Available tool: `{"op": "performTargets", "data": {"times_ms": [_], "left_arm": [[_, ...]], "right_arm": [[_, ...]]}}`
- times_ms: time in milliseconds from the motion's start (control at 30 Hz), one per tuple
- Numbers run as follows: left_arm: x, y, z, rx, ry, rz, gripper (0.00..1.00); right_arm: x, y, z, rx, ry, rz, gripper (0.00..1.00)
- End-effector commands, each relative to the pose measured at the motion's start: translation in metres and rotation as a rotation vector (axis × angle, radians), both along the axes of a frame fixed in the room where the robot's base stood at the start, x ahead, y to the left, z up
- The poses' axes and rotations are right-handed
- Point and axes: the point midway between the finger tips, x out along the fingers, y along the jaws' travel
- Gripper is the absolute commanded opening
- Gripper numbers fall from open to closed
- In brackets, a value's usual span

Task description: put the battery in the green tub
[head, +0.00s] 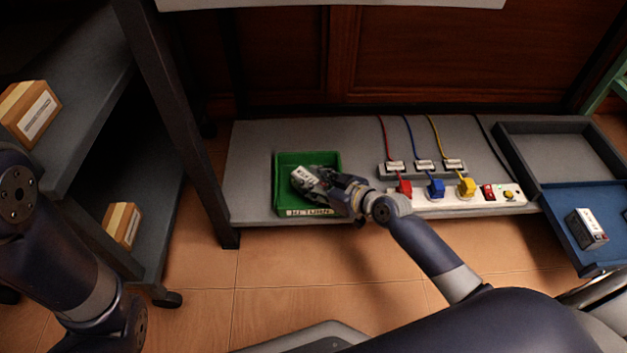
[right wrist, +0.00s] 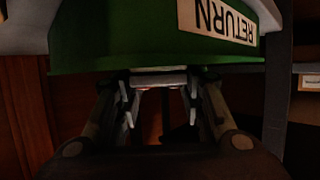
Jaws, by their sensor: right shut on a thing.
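The green tub (head: 333,160) sits at the left part of the low grey shelf, with a label on its front. In the right wrist view the tub (right wrist: 120,40) fills the top, and its label reads RETURN. My right gripper (head: 318,184) is over the tub's opening and shut on the battery (head: 303,177), a small pale block. In the head view the battery lies within the tub's outline; I cannot tell whether it touches the tub. In the right wrist view a pale edge (right wrist: 160,77) shows between the fingers (right wrist: 160,100). My left gripper is out of view.
A power strip (head: 435,202) with red, blue and yellow plugs stands right of the tub. A grey-and-blue tray (head: 570,205) at the right holds another dark-and-white block (head: 587,228). Cardboard boxes (head: 122,225) sit on a rack at the left.

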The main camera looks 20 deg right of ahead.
Motion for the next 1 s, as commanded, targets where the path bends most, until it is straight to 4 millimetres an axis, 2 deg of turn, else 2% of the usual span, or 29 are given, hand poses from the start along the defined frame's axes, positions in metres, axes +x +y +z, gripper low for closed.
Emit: {"op": "performTargets", "data": {"times_ms": [467, 500, 567, 600, 1000], "left_arm": [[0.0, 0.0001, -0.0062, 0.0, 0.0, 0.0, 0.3], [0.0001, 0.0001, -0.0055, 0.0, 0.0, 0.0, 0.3], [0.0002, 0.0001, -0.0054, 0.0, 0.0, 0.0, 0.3], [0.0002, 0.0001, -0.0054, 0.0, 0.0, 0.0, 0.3], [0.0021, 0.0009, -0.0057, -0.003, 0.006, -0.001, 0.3]], "right_arm": [[0.0013, -0.0001, -0.0047, 0.001, -0.006, -0.001, 0.0], [0.0014, 0.0, -0.0039, 0.001, -0.006, -0.001, 0.43], [0.0012, 0.0, -0.0039, 0.001, -0.006, -0.001, 0.56], [0.0011, 0.0, -0.0042, 0.002, -0.005, -0.001, 0.59], [-0.0053, -0.0028, -0.0064, -0.001, 0.003, 0.0, 0.59]]}}
